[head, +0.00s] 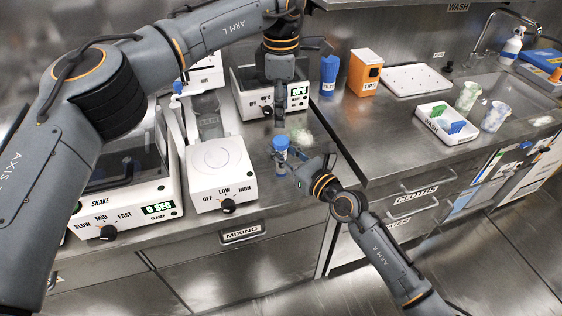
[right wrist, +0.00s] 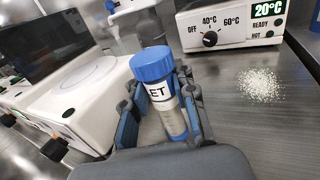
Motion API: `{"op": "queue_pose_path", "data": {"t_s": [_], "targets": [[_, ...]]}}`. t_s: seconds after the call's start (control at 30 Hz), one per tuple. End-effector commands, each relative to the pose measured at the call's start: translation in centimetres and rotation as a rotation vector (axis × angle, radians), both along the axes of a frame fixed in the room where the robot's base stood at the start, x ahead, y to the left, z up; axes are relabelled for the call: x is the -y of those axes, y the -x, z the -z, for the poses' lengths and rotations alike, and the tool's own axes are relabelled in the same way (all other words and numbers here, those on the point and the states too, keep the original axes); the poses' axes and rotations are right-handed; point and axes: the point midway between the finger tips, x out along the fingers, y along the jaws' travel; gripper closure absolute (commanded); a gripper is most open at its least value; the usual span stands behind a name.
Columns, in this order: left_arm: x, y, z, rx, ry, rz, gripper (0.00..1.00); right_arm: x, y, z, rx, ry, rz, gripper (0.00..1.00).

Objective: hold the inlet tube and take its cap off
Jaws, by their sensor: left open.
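The inlet tube (head: 283,157) has a white label, a clear lower body and a blue cap (head: 281,142). In the right wrist view the inlet tube (right wrist: 172,117) leans a little, its cap (right wrist: 152,64) is on, and the label shows "ET". My right gripper (head: 298,170) has its fingers on either side of the body below the cap and appears shut on it; its fingers (right wrist: 160,100) fill the right wrist view's middle. My left gripper (head: 280,118) is open and empty, pointing down above and behind the cap, apart from it. The tube's lower end is partly hidden.
A hot plate (head: 243,100) stands behind my left gripper. A stirrer (head: 220,172) is close at left, with a shaker (head: 118,205) beyond it. White grains (head: 303,137) lie behind the tube.

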Motion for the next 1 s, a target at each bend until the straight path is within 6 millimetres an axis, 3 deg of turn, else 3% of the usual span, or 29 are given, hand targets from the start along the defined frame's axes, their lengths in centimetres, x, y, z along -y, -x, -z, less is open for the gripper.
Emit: {"op": "queue_pose_path", "data": {"t_s": [0.37, 0.47, 0.8, 1.0], "targets": [[0.02, 0.01, 0.0, 0.0, 0.001, 0.048, 0.46, 0.03, 0.02, 0.02, 0.0, 0.0, 0.0, 1.0], [0.05, 0.02, 0.0, 0.0, 0.001, 0.165, 0.46, 0.03, 0.02, 0.02, 0.0, 0.0, 0.0, 1.0], [0.07, 0.06, 0.05, -0.001, 0.0, 0.836, 0.46, 0.02, 0.01, 0.0, 0.0, 0.0, 0.0, 1.0], [0.08, 0.05, 0.0, 0.0, 0.0, 1.098, 0.46, 0.03, 0.0, -0.01, 0.0, 0.0, 0.0, 1.0]]}}
